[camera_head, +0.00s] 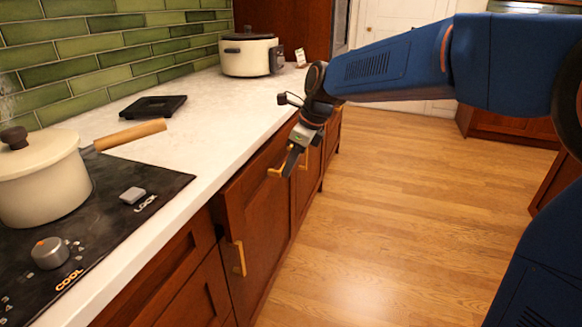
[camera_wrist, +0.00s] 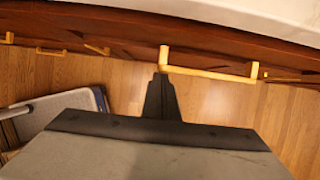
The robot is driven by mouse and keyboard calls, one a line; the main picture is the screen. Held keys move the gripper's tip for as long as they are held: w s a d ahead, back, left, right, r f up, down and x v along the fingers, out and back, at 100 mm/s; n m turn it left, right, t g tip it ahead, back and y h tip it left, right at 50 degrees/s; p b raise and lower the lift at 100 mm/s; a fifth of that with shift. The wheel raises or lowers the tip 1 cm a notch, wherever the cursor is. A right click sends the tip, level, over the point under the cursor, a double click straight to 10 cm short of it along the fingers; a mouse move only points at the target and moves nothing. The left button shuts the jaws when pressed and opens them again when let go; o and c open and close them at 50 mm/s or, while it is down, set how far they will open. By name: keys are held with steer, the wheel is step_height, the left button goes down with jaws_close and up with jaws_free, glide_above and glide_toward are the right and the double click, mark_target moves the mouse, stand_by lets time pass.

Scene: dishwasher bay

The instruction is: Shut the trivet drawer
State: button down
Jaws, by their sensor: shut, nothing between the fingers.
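The red-brown wooden drawer front (camera_head: 243,192) is under the white counter. Its gold bar handle (camera_head: 273,172) is partly behind my gripper (camera_head: 290,168). I see no label marking it as the trivet drawer. The front's near edge seems to stand slightly out from the cabinet, but I cannot tell how far; its inside is hidden. In the wrist view, my shut dark fingers (camera_wrist: 160,82) point at the left end of a gold handle (camera_wrist: 210,73), with nothing held. I cannot tell whether they touch it.
A cabinet door below has another gold handle (camera_head: 239,258). On the counter (camera_head: 190,130) are a cream pot (camera_head: 42,185) on the black cooktop, a flat black square object (camera_head: 153,107) and a cream cooker (camera_head: 250,57). The wooden floor (camera_head: 400,200) to the right is clear.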

mark_target(270, 170)
steer(key=a, duration=0.1)
steer(key=w+a, duration=0.1)
steer(key=a, duration=0.2)
steer(key=shift+w, duration=0.25)
steer(key=shift+w+a+r, duration=0.1)
steer(key=shift+a, duration=0.15)
